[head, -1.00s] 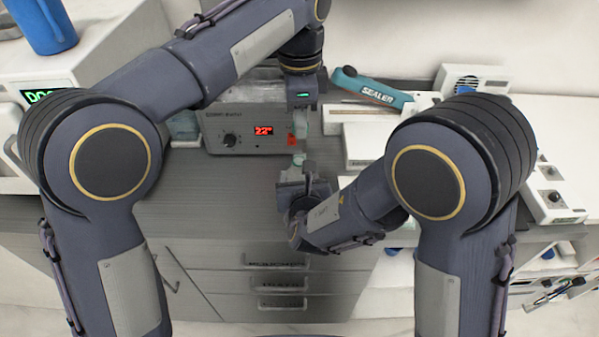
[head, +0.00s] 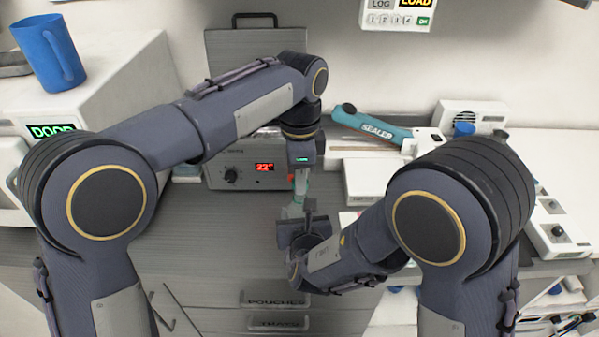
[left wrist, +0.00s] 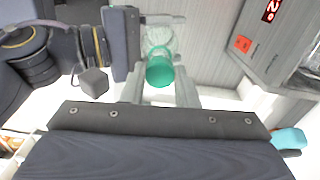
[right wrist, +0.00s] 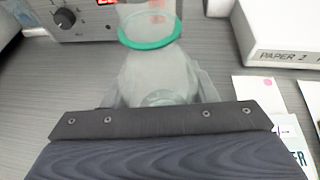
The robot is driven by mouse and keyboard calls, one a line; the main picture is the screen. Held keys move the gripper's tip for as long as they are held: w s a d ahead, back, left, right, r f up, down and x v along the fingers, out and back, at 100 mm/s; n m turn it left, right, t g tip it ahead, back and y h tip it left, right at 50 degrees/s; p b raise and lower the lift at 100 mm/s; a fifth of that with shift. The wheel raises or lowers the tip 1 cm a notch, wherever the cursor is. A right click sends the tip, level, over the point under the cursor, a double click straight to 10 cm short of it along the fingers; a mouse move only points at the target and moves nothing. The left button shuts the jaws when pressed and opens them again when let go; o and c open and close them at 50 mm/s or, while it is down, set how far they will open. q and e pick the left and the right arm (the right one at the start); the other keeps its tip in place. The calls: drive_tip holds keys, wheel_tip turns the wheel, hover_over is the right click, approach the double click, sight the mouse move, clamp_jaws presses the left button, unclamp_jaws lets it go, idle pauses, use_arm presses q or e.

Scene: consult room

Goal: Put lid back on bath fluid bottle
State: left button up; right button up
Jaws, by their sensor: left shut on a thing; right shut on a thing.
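My left gripper (head: 301,182) points down and is shut on the green lid (left wrist: 160,70), which shows between its fingers in the left wrist view. My right gripper (head: 294,212) is just below it, shut on the pale translucent bath fluid bottle (right wrist: 158,75). In the right wrist view the bottle stands up between the fingers, with the lid's green rim (right wrist: 150,42) at its top end. The lid and bottle are in line, very close or touching; I cannot tell whether the lid is seated. In the head view both are small and partly hidden by the grippers.
Behind the grippers stands a grey heated bath (head: 250,168) with a red display. A teal sealer (head: 372,125) and a white paper box (head: 372,180) are to the right. A blue mug (head: 48,52) stands on the white unit at left.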

use_arm(q)
drive_tip(key=shift+f, duration=0.65)
drive_tip(key=shift+f, duration=0.55)
drive_tip(key=m, duration=1.3)
drive_tip(key=shift+w, duration=0.1)
drive_tip(key=m, duration=0.6)
drive_tip(key=shift+f, duration=0.1)
drive_tip(key=m, duration=0.7)
drive_tip(key=shift+d, duration=0.1)
